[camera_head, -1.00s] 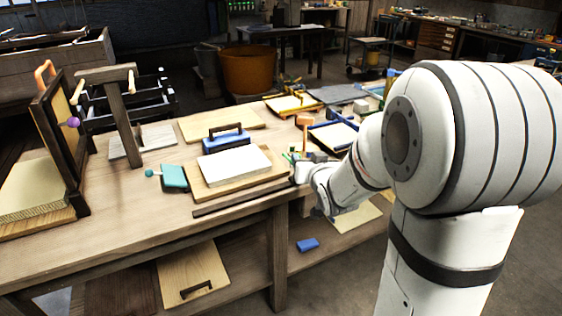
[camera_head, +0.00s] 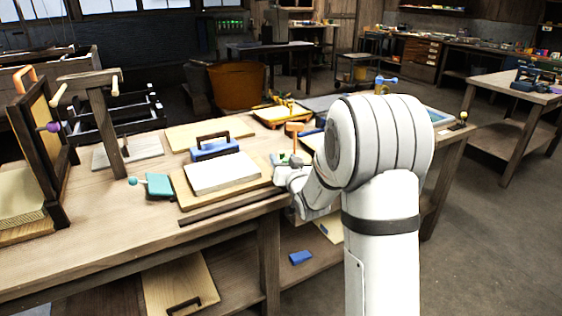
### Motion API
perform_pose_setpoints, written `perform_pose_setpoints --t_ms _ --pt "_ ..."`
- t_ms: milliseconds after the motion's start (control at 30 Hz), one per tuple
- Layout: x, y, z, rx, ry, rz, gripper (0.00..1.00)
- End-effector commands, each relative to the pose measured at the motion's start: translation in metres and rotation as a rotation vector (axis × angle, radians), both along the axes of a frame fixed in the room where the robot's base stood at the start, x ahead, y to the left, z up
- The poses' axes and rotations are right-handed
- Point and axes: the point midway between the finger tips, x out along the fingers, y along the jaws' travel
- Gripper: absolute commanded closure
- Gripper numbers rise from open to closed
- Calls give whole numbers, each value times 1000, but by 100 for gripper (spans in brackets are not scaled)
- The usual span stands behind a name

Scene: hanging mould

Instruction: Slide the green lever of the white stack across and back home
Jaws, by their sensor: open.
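The white stack (camera_head: 222,172) is a white slab lying flat on a wooden board on the workbench. A blue block (camera_head: 214,149) with a dark handle stands behind it. A teal-green lever-like piece (camera_head: 158,185) with a small ball on its left end lies at the stack's left side; I cannot tell whether it is joined to the stack. My gripper (camera_head: 285,171) is at the end of my white arm, just right of the stack's board. It is open, and its fingers are small and mostly hidden by my wrist. It is apart from the teal piece.
A dark upright frame (camera_head: 44,150) with a purple knob and a wooden post (camera_head: 108,120) stand at the left. Small tools, including an orange-headed mallet (camera_head: 294,128), lie behind my wrist. A blue block (camera_head: 300,257) lies on the lower shelf. Bare bench lies in front of the teal piece.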

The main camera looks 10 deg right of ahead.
Motion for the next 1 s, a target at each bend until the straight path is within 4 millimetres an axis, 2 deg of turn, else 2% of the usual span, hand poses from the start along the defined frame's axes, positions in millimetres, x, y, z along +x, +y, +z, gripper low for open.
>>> perform_pose_setpoints --t_ms 233,833,1000 --pt "1 0 0 0 1 -1 50" --pt "1 -1 0 0 0 -1 99" --pt "1 -1 0 0 0 -2 100"
